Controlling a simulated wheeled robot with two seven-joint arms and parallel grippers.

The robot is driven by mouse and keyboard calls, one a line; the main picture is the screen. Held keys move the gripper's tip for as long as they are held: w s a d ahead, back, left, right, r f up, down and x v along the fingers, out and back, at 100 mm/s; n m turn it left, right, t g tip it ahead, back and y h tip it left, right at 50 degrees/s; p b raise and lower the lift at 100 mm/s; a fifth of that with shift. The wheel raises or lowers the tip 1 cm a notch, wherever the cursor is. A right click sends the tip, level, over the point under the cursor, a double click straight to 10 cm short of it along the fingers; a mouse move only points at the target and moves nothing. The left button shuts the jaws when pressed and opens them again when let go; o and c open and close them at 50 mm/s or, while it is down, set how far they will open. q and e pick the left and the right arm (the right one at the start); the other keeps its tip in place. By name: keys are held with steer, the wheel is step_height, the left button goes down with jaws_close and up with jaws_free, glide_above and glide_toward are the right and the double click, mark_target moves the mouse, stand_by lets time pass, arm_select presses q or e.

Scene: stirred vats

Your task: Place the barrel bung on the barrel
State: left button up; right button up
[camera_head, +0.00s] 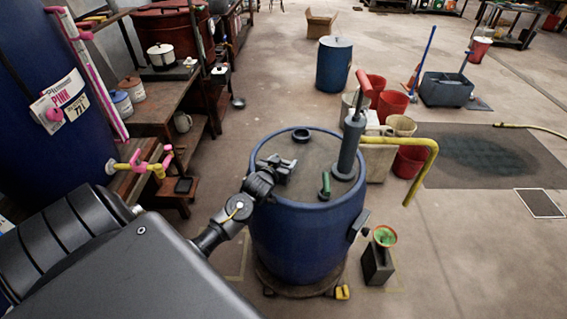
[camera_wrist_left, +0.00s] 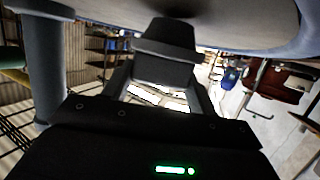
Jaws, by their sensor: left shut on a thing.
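The blue barrel (camera_head: 290,240) stands in the middle of the head view, with a grey-brown top inside a raised blue rim. My left gripper (camera_head: 278,170) is over the left part of its top. In the left wrist view my left gripper (camera_wrist_left: 165,90) is shut on a dark grey, tapered barrel bung (camera_wrist_left: 165,45). The bung is close to the barrel's top (camera_wrist_left: 250,20); I cannot tell whether it touches. In the head view the bung is hard to tell apart from the dark fingers. A black ring (camera_head: 302,136) is on the barrel top near the far rim.
A grey hand pump (camera_head: 348,145) with a red handle and yellow spout (camera_head: 432,165) rises from the barrel's right side. A small green-handled fitting (camera_head: 325,185) stands on the top. A wooden bench (camera_head: 150,105) is left; buckets (camera_head: 392,104) are behind right.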

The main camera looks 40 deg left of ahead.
arm_select(q)
steer(key=shift+f, duration=0.25)
steer(key=shift+f, duration=0.15)
steer(key=o, duration=1)
steer(key=v, duration=0.6)
steer(key=b+v, duration=0.1)
steer(key=v, duration=0.5)
steer(key=shift+r, duration=0.25)
